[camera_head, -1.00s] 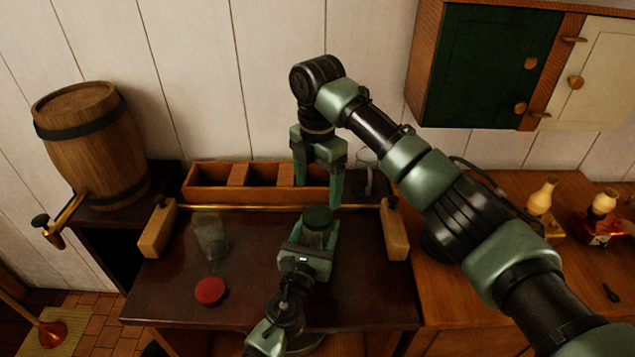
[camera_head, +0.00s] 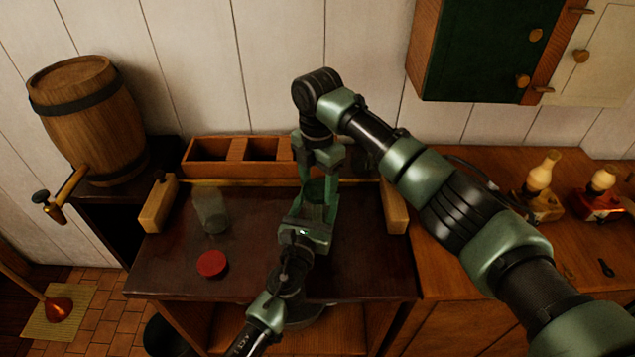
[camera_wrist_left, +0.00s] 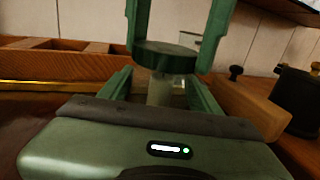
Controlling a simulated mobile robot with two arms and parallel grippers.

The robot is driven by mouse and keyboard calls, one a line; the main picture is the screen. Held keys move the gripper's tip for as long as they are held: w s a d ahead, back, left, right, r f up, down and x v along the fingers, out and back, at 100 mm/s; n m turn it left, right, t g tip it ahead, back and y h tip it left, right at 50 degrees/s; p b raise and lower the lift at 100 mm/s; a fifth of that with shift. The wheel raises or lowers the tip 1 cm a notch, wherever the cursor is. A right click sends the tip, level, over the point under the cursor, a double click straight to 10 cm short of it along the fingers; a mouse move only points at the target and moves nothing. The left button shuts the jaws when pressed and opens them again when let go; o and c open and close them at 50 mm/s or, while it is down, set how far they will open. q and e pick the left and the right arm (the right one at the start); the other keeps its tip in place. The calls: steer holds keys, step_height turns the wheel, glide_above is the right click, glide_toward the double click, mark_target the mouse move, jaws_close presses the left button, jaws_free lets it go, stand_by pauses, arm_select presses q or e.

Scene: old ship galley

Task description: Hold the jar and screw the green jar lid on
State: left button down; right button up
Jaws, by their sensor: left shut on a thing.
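My left gripper (camera_head: 312,222) is shut on a clear glass jar (camera_wrist_left: 160,90) standing upright over the dark table. The green jar lid (camera_wrist_left: 165,56) sits on the jar's mouth; how far it is threaded does not show. My right gripper (camera_head: 320,175) points down over the jar from above. In the left wrist view its two green fingers (camera_wrist_left: 172,40) come down on either side of the lid. They are close to its rim, but I cannot tell whether they press on it. In the head view the lid and jar are mostly hidden by my grippers.
Another glass jar (camera_head: 210,212) and a red lid (camera_head: 212,264) are on the table's left side. A wooden divided box (camera_head: 215,170) stands behind the brass rail. Wooden blocks (camera_head: 158,205) (camera_head: 394,208) flank the tabletop. Lamps (camera_head: 540,195) stand on the right counter.

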steer(key=c, duration=0.7)
steer(key=shift+o, duration=0.2)
steer(key=m, duration=0.3)
steer(key=shift+m, duration=0.4)
steer(key=m, duration=0.4)
steer(key=shift+s+m, duration=0.1)
steer(key=shift+m, duration=0.2)
steer(key=m, duration=0.7)
steer(key=shift+a+f, duration=0.1)
steer(key=m, duration=1.5)
steer(key=shift+m, duration=0.3)
steer(key=o, duration=1.6)
steer(key=shift+o, duration=0.2)
